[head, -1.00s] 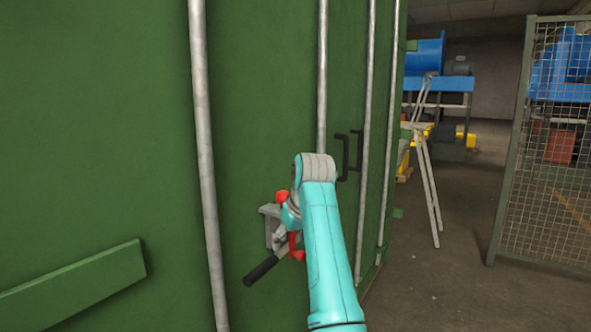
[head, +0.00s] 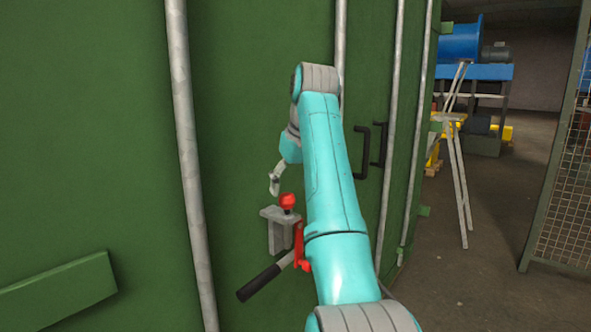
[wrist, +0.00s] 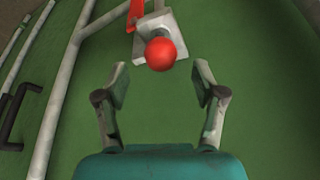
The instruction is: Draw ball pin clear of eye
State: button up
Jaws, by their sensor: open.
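The ball pin shows as a red ball (head: 287,200) on top of a grey bracket (head: 275,232) with the eye, on the green door. Its shaft below the ball is mostly hidden, so I cannot tell how deep it sits. In the wrist view the red ball (wrist: 161,54) lies just beyond and between my fingertips, over the grey bracket (wrist: 150,24). My gripper (wrist: 161,78) is open and empty. In the head view my gripper (head: 275,183) is just above and slightly left of the ball, apart from it.
A lever with a black grip (head: 258,283) and a red part (head: 299,246) sits below the bracket. Vertical grey rods (head: 188,150) and black door handles (head: 362,152) stand close by. A stepladder (head: 455,150) and mesh fence (head: 560,190) are at right.

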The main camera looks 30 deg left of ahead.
aim_at(288, 194)
jog(key=shift+x, duration=2.85)
grip_shut()
jog(key=shift+r, duration=0.1)
